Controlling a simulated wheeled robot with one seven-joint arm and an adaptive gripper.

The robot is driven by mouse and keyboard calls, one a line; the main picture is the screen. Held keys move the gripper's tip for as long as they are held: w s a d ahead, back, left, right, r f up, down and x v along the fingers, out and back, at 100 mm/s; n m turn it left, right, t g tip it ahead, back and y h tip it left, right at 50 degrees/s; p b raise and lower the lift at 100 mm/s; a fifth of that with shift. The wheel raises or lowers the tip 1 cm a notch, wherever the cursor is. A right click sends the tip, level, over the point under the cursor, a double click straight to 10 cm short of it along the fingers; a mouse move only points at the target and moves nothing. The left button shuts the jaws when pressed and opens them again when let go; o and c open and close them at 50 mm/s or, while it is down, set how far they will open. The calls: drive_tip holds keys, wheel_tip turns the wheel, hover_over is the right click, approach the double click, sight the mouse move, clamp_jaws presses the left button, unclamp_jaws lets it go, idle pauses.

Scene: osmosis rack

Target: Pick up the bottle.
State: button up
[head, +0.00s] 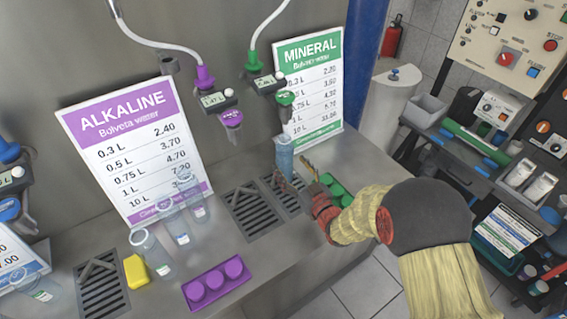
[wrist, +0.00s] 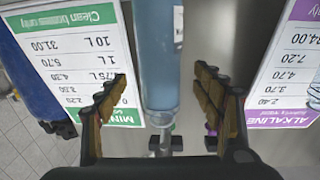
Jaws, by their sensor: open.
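A clear bottle with bluish contents (head: 284,155) stands upright below the green tap, in front of the MINERAL sign. My gripper (head: 296,178) is open, close to this bottle at its lower part. In the wrist view, which is upside down, the bottle (wrist: 159,65) appears between the two spread fingers of my gripper (wrist: 162,95), with a visible gap on each side. The bottle's far end runs out of the wrist frame. Several other clear bottles (head: 150,252) stand to the left, in front of the ALKALINE sign.
The MINERAL sign (head: 309,85) stands right behind the bottle; the ALKALINE sign (head: 135,145) is left. Green caps in a holder (head: 338,188) lie beside my gripper. A purple cap holder (head: 217,284) and yellow block (head: 135,271) lie on the counter. A drain grate (head: 252,208) is left of the bottle.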

sight(289, 164)
drive_tip(key=b+x, duration=0.1)
drive_tip(key=x, duration=0.3)
drive_tip(key=shift+w+a, duration=0.15)
drive_tip(key=shift+r, duration=0.1)
drive_tip(key=shift+c, duration=0.6)
drive_tip(key=c, duration=1.6)
drive_tip(key=shift+r, duration=0.1)
clamp_jaws()
drive_tip(key=shift+r, duration=0.1)
